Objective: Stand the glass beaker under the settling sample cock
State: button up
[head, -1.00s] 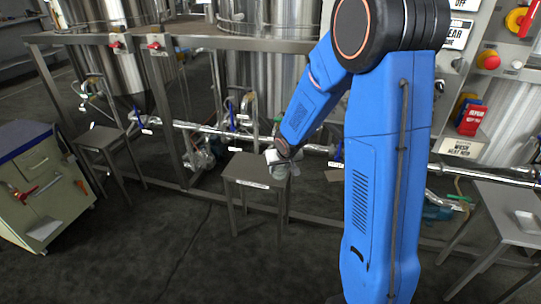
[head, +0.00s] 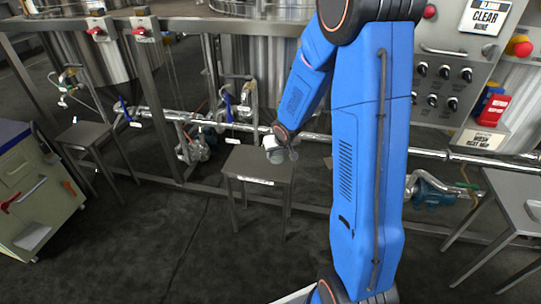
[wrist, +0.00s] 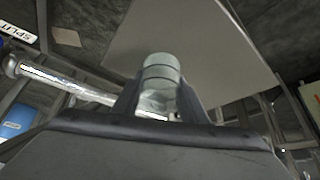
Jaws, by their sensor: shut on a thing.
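The glass beaker (wrist: 160,72) is clear and greenish, held between the two dark fingers of my gripper (wrist: 160,100) in the wrist view. In the head view my gripper (head: 277,151) is at the back right part of the middle stand's grey top (head: 250,164). The beaker is too small there to tell from the gripper, and I cannot tell if it touches the top. A sample cock with a blue handle (head: 228,106) is on the pipework behind this stand. The stand's label is unreadable, so I cannot tell which cock is the settling one.
Another grey stand (head: 85,134) is at left, below a similar cock (head: 67,84). A third stand (head: 515,193) is at right. A horizontal steel pipe (head: 320,137) runs behind. A drawer cabinet (head: 35,190) is at far left. The floor in front is clear.

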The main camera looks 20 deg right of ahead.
jog(key=shift+d+f, duration=0.1)
jog(key=shift+f, duration=0.15)
jog(key=shift+f, duration=0.1)
jog(key=o, duration=1)
jog(key=shift+o, duration=0.2)
